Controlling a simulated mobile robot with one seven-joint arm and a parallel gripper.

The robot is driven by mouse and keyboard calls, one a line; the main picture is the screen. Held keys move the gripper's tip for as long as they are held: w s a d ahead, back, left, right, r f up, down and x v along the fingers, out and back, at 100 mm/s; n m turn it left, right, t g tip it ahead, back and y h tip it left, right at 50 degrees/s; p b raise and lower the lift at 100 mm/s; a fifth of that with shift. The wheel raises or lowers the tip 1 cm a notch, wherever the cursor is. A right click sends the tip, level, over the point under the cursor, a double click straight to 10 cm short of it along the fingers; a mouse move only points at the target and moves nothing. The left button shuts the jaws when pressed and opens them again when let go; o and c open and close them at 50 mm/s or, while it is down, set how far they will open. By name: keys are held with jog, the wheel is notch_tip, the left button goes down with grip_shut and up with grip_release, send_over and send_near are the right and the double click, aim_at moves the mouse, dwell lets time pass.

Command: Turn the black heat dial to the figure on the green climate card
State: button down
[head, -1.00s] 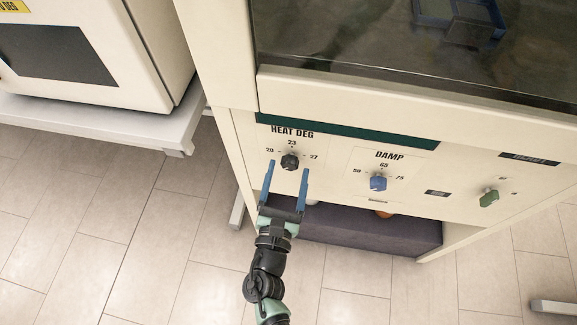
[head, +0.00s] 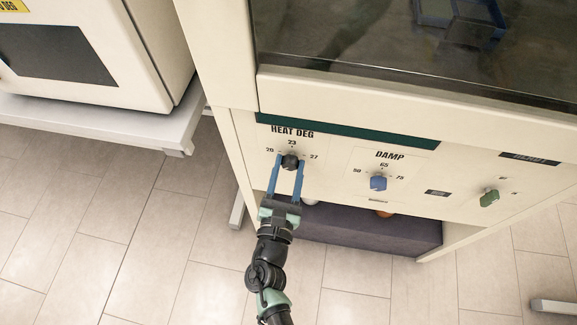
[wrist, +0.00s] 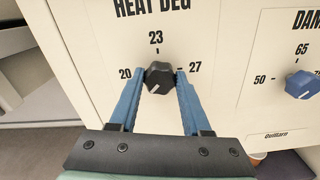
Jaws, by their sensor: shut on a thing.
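The black heat dial (head: 290,161) is on the cream front panel under the words HEAT DEG. Its scale shows 20 at left, 23 on top and 27 at right. In the wrist view the black dial (wrist: 158,77) shows a white mark at the lower left of its face. My gripper (head: 289,165) is shut on the dial, with one blue finger on its left side and one on its right. No green climate card can be made out in these frames.
A blue DAMP dial (head: 378,183) is to the right, and a green knob (head: 489,199) farther right. A dark glass window (head: 400,70) is above the panel. A dark shelf (head: 360,232) lies below. A white bench (head: 100,125) with a cream machine (head: 150,50) stands at left.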

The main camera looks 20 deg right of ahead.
jog(key=shift+f+m+b, duration=0.1)
jog(key=shift+m+b, duration=0.2)
jog(key=shift+f+m+b, duration=0.1)
jog(key=shift+m+b, duration=0.4)
jog(key=m+b, duration=0.3)
jog(key=shift+m+b, duration=1.6)
jog(key=shift+m, duration=0.5)
jog(key=shift+c, duration=1.8)
grip_release()
jog(key=shift+s, duration=0.1)
